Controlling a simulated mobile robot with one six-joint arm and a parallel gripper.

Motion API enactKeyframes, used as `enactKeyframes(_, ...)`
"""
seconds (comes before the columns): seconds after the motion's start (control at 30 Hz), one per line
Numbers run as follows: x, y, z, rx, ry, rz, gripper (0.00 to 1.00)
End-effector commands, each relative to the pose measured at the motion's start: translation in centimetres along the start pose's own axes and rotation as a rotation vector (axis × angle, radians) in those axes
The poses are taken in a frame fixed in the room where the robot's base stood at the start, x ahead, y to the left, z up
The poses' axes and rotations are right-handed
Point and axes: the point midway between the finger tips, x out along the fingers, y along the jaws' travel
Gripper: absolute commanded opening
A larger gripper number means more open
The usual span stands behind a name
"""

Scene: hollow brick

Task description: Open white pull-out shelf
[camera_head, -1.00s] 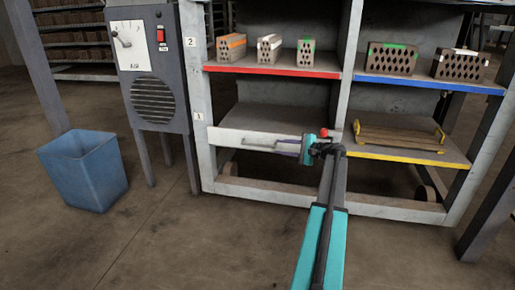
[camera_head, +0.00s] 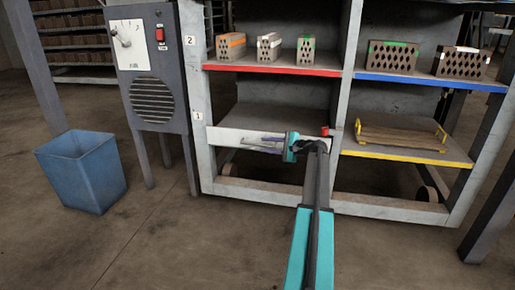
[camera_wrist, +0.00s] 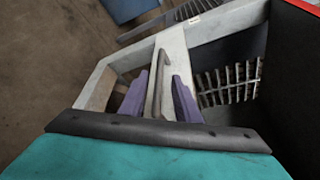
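The white pull-out shelf (camera_head: 222,136) sits in the lower left bay of the rack, its front about flush with the rack frame. A grey bar handle runs along its white front. My gripper (camera_head: 272,142) is at the shelf front, over the handle's right part, and hides some of it. In the wrist view, the two purple fingers of my gripper (camera_wrist: 159,98) stand apart with the handle (camera_wrist: 158,82) between them. Small gaps seem to show on both sides of the handle. The white shelf front (camera_wrist: 176,55) runs behind the fingers.
A red shelf (camera_head: 272,70) and a blue shelf (camera_head: 430,81) hold hollow bricks above. A yellow-edged shelf (camera_head: 405,154) at right carries a wooden tray with yellow handles. A grey control cabinet (camera_head: 153,75) and a blue bin (camera_head: 82,170) stand left. The front floor is clear.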

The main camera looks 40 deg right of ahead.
Motion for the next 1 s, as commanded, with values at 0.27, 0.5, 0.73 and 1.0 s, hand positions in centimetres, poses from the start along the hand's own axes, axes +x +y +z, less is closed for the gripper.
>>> enactKeyframes(0.27, 4.1, 0.2, -0.2, 0.000, -0.001, 0.001, 0.29)
enactKeyframes(0.5, 5.8, 0.1, 0.0, 0.000, -0.001, 0.001, 0.29)
enactKeyframes(0.73, 6.0, 0.0, 0.0, 0.000, 0.000, 0.000, 0.29)
enactKeyframes(1.0, 6.0, 0.0, 0.0, 0.000, 0.000, 0.000, 0.04)
